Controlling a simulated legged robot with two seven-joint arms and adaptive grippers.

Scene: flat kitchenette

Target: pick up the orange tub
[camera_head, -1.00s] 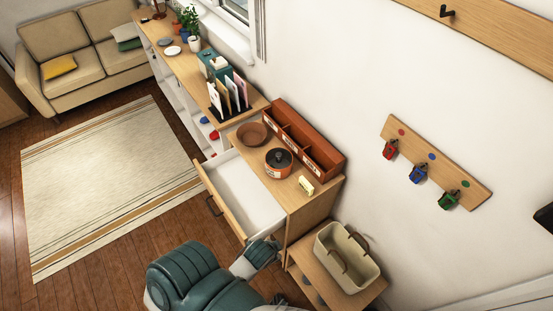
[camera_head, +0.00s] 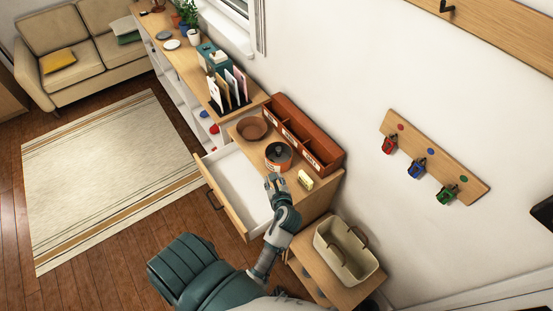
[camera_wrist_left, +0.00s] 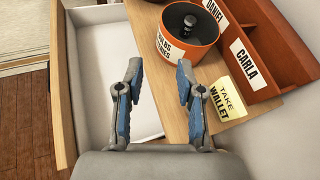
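My left gripper (camera_head: 272,180) is just in front of the tub, over the cabinet's front edge. In the left wrist view my left gripper (camera_wrist_left: 158,75) is open and empty, its fingers wide apart. The tub is ahead of the fingers and to the right, not between them. My right gripper is not in view.
An open, empty white drawer (camera_head: 236,180) juts out below the cabinet top. A brown bowl (camera_head: 252,128), a divided reddish-brown box (camera_head: 320,150) and a yellow note reading TAKE WALLET (camera_wrist_left: 226,99) surround the tub. A beige basket (camera_head: 337,262) stands at the lower right.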

